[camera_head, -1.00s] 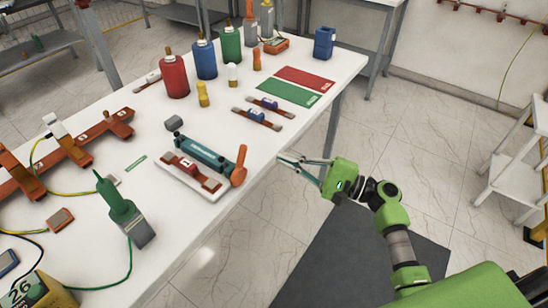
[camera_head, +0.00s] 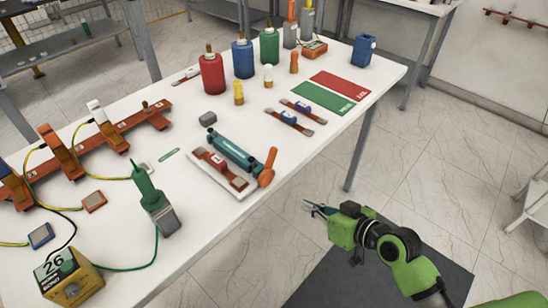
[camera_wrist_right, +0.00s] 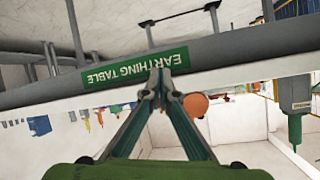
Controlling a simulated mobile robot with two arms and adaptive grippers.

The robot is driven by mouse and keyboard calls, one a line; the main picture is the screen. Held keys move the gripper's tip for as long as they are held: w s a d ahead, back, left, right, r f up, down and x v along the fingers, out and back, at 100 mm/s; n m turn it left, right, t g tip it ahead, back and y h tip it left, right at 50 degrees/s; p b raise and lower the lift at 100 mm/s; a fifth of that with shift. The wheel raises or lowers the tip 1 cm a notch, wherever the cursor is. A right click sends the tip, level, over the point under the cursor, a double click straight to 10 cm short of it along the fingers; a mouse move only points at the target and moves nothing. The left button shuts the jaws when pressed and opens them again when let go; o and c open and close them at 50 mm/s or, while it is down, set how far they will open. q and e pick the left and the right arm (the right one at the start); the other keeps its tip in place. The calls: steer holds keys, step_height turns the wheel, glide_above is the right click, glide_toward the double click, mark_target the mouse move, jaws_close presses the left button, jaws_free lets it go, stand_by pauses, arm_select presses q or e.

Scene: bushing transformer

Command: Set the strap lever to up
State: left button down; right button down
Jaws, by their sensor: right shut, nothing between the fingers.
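The orange strap lever (camera_head: 268,167) stands tilted upward at the right end of a teal cylinder (camera_head: 232,151), near the table's front edge. My right gripper (camera_head: 316,210) is off the table's front edge, to the right of and apart from the lever. In the right wrist view its fingers (camera_wrist_right: 160,77) meet at the tips with nothing between them. A round orange part (camera_wrist_right: 195,104), apparently the lever's end, shows just beside the fingers. My left gripper is not in view.
The white table (camera_head: 180,118) carries red (camera_head: 212,75), blue (camera_head: 243,60) and green (camera_head: 269,46) bottles, and green and red mats (camera_head: 320,97). Floor is open around my right gripper.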

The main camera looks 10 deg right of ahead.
steer(key=s+a+r+n+t+p, duration=0.1)
steer(key=s+a+r+n+t, duration=0.2)
steer(key=r+n, duration=0.55)
steer(key=n+t, duration=0.1)
steer(key=n, duration=0.6)
glide_toward(273, 162)
steer(key=s+a+r, duration=0.3)
steer(key=s+r, duration=0.1)
steer(key=shift+y, duration=0.3)
steer(key=w+f+p, duration=0.1)
steer(key=w, duration=0.2)
steer(key=w+a+p, duration=0.1)
steer(key=w, duration=0.2)
steer(key=w+a+f+p, duration=0.1)
steer(key=w+p, duration=0.1)
steer(key=w, duration=0.2)
steer(key=shift+w+f, duration=0.15)
steer(key=shift+f, duration=0.15)
steer(key=shift+w+d+f, duration=0.25)
steer(key=shift+d, duration=0.2)
